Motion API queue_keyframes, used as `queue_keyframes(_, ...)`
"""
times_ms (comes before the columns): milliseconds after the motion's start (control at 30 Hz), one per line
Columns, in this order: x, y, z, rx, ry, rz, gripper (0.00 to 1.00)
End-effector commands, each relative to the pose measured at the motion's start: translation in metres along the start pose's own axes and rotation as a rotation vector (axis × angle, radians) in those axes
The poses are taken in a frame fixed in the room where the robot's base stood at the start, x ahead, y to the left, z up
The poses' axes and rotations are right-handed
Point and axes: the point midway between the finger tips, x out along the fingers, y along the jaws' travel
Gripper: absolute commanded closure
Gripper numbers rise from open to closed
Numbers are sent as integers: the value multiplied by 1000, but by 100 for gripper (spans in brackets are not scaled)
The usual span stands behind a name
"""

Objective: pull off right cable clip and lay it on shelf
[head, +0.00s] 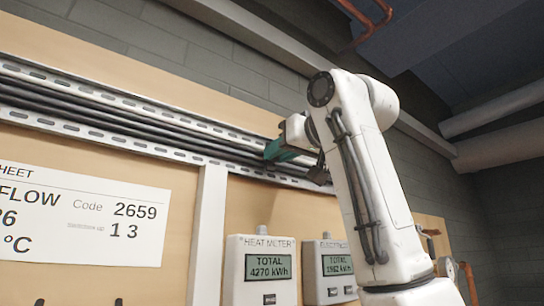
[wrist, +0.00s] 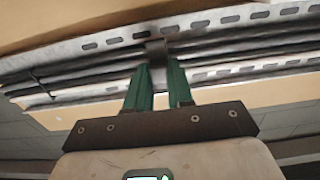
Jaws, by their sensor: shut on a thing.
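My gripper (wrist: 158,72) has two green fingers. In the wrist view they are close together around a small dark grey clip (wrist: 157,52) at the cable tray. The clip shows between and just beyond the fingertips, in front of the black cables (wrist: 105,72); I cannot tell whether it still grips them. In the head view my gripper (head: 272,151) reaches the tray from the right, and the clip is hidden there. The perforated metal cable tray (head: 75,86) runs along the wall with several black cables in it. I cannot make out a shelf in either view.
Below the tray are a white heat meter (head: 260,270), an electricity meter (head: 327,272) and a white sheet (head: 80,215) on the wooden board. A white vertical duct (head: 208,235) meets the tray. Copper pipes (head: 368,18) hang above.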

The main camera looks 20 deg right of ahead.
Motion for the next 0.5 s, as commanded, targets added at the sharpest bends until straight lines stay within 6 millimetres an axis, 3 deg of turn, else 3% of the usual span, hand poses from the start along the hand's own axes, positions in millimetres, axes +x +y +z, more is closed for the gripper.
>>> queue_keyframes(500,-4,0,0,0,1,0,100)
